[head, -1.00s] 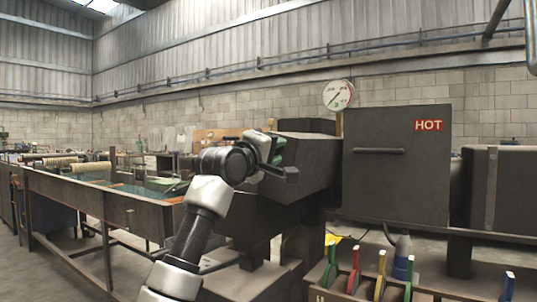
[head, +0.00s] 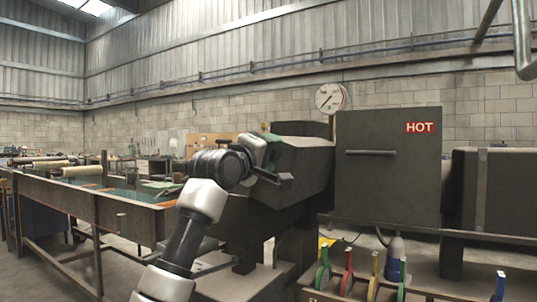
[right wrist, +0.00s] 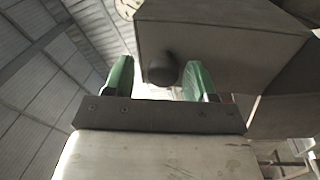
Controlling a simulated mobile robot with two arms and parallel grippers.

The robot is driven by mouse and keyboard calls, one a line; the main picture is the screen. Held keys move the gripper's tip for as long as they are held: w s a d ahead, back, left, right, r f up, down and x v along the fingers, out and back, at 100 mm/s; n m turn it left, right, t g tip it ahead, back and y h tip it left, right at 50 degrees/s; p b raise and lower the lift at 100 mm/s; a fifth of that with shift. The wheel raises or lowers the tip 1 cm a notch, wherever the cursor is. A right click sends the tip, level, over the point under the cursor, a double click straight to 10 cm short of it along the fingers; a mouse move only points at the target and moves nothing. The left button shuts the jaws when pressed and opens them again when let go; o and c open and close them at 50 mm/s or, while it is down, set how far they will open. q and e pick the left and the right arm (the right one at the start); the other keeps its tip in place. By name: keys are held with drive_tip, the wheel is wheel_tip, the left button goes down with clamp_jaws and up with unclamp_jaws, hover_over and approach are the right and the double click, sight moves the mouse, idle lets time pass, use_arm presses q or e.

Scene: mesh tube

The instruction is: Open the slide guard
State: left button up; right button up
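A dark flat panel (head: 388,185) with a red HOT label and a horizontal bar handle (head: 371,152) stands upright on the machine; it looks like the slide guard. It seems to cover what is behind it. My right gripper (head: 272,158) is left of the panel, in front of a dark angular housing (head: 312,165). In the right wrist view its two green fingers (right wrist: 160,78) are apart. A dark round knob or bar end (right wrist: 163,70) shows between them; I cannot tell whether they touch it or what it belongs to. My left gripper is out of view.
A round gauge (head: 329,98) stands above the housing. Several coloured hand tools (head: 348,275) stand in a rack below the panel. A long water trough (head: 125,212) runs at the left. A dark box (head: 492,190) is at the right.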

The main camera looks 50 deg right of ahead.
drive_tip(key=a+f, duration=0.1)
drive_tip(key=a, duration=0.9)
drive_tip(key=shift+s+a+f, duration=0.2)
drive_tip(key=shift+a+f, duration=0.1)
drive_tip(key=shift+a, duration=0.05)
